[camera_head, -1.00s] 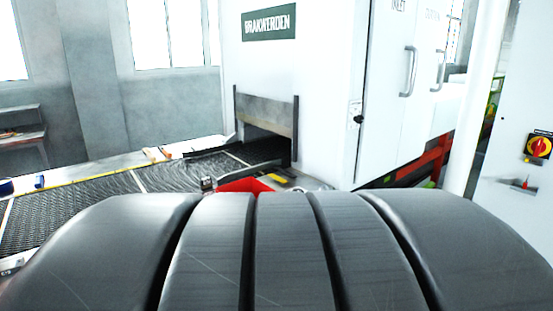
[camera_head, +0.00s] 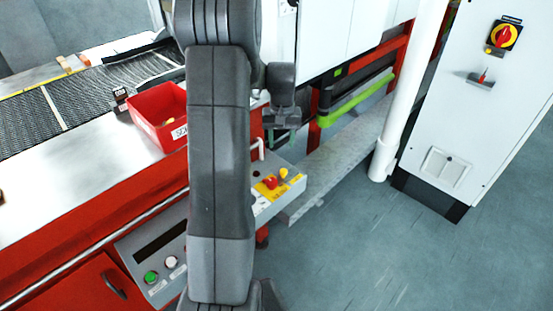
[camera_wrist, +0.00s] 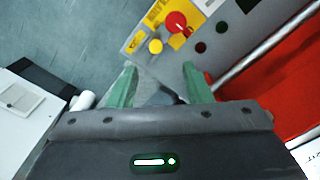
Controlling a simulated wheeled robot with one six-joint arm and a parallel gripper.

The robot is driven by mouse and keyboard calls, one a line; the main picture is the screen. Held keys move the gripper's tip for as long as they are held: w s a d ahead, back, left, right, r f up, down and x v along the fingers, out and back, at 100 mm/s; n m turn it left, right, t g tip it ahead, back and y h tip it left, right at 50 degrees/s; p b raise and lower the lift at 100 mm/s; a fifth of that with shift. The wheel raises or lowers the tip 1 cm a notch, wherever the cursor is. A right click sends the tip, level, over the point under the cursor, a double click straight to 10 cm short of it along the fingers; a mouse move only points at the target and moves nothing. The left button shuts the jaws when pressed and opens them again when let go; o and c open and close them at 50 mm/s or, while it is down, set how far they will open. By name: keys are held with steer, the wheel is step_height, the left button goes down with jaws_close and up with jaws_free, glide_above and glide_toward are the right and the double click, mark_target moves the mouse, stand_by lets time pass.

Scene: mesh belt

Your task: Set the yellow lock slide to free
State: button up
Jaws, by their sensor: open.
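A control box (camera_head: 290,188) juts from the belt's front end. It carries a red mushroom button (camera_head: 270,183) and a small yellow knob (camera_head: 283,173). The wrist view also shows the red button (camera_wrist: 176,22) and the yellow knob (camera_wrist: 155,46), just past my fingertips. A small yellow piece (camera_head: 488,51) sits under the red-and-yellow rotary switch (camera_head: 504,36) on the white cabinet; I cannot tell which yellow part is the lock slide. My gripper (camera_wrist: 159,67) is open, with green fingers apart and nothing visibly held. It hangs above the box, touching nothing I can make out.
A red bin (camera_head: 158,112) stands on the belt's steel edge. A green button (camera_head: 151,277) is on the front panel below the rail. A white post (camera_head: 404,90) stands between the machine and the white cabinet (camera_head: 480,125). The blue-grey floor (camera_head: 370,250) is clear.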

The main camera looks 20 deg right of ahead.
mark_target(284, 170)
steer(key=f, duration=0.4)
steer(key=w+d+f, duration=0.1)
steer(key=f, duration=0.9)
steer(key=shift+w+d+f+p, duration=0.2)
steer(key=shift+w+d+p, duration=0.05)
steer(key=shift+d+p, duration=0.1)
jaws_close()
